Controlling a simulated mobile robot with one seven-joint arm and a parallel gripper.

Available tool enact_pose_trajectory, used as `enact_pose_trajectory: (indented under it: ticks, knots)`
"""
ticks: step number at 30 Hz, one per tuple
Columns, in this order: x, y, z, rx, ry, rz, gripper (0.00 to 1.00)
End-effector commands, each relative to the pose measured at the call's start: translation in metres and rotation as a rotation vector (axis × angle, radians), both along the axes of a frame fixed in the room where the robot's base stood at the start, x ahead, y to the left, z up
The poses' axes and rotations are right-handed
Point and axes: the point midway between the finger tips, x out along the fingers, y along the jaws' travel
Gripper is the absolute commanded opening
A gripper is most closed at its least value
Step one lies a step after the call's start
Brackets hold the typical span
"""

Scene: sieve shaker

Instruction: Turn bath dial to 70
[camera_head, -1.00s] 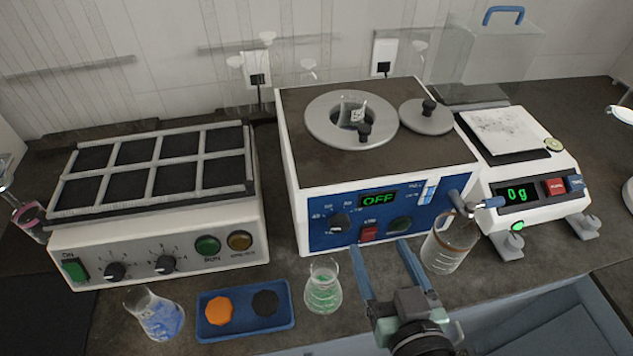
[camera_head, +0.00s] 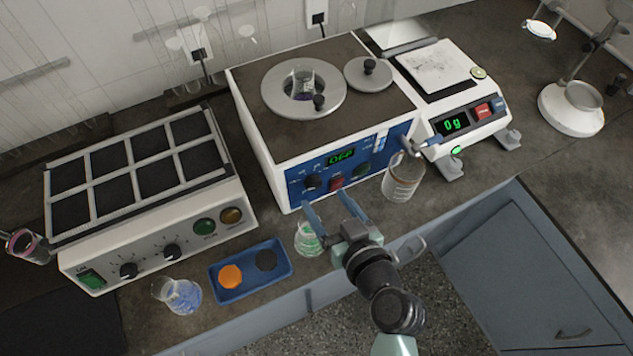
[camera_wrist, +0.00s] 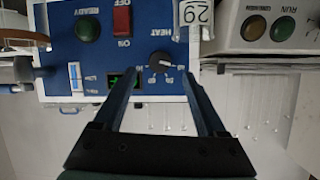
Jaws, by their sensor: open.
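The water bath is a white box with a blue front panel (camera_head: 365,165) in the middle of the bench, its lit green display reading OFF in the head view. Its black bath dial (camera_head: 312,182) is at the left of that panel, with scale marks around it. In the wrist view, which is upside down, the dial (camera_wrist: 163,62) lies between the fingertips in the picture; its exact setting is too small to read. My gripper (camera_head: 326,203) is open and empty in front of the panel, apart from the dial. The gripper (camera_wrist: 160,73) also shows in the wrist view.
A red switch (camera_head: 336,183) and a green light (camera_head: 363,172) sit right of the dial. A blue tray (camera_head: 285,268) lies at the bench edge.

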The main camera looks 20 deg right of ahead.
Motion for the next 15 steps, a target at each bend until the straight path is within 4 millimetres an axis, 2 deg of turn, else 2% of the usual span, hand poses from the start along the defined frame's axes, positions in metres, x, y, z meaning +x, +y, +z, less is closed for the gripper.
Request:
enact_pose_trajectory:
  ticks: [1,6,15]
  knots:
    - [0.01,0.0,-0.001,0.0,-0.001,0.001,0.74]
    - [0.033,0.0,-0.012,0.0,0.0,-0.001,0.74]
    - [0.049,0.0,-0.02,-0.001,0.0,-0.001,0.74]
